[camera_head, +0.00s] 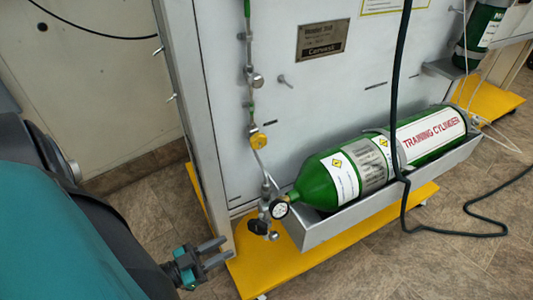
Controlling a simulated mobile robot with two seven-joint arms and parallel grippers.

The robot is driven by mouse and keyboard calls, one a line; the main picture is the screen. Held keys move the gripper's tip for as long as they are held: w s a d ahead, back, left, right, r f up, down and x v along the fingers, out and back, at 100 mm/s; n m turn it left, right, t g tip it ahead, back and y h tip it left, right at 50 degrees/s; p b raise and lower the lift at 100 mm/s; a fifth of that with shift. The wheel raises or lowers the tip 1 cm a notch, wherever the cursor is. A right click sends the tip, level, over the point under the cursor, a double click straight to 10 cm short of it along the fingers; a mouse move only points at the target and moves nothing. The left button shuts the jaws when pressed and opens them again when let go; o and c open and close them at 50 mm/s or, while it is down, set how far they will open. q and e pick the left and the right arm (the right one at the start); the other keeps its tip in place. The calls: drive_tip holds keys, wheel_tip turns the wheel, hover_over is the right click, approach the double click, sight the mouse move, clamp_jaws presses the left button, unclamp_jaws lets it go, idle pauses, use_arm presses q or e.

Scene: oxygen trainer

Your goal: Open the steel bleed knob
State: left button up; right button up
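Several small fittings sit along a vertical pipe on the grey panel. A round steel knob (257,80) is on its upper part, a yellow fitting (259,141) is below that, and a steel valve piece (266,190) is lower down. A small steel end piece (273,236) sits at the bottom beside a dark part (257,227). I cannot tell for sure which one is the bleed knob. My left gripper (228,251) is open and empty, left of the lowest fittings and apart from them. My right gripper is not in view.
A green training cylinder (315,187) lies in a grey tray (350,213), with a pressure gauge (279,209) at its near end. A black hose (394,100) hangs in front of it. A yellow base (255,270) and the panel's left edge post (200,130) are close to my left gripper.

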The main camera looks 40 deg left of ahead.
sight(271, 235)
use_arm(q)
drive_tip(key=shift+n+g, duration=0.4)
drive_tip(key=shift+g, duration=0.4)
drive_tip(key=w+d, duration=0.2)
drive_tip(key=w, duration=0.1)
drive_tip(key=w+d+r+b, duration=0.1)
drive_tip(key=w+d, duration=0.2)
drive_tip(key=w, duration=0.1)
drive_tip(key=w+d, duration=0.2)
drive_tip(key=w, duration=0.1)
drive_tip(key=shift+w+d+r, duration=0.15)
drive_tip(key=shift+d+r, duration=0.1)
drive_tip(key=shift+r, duration=0.15)
drive_tip(key=shift+c, duration=0.2)
clamp_jaws()
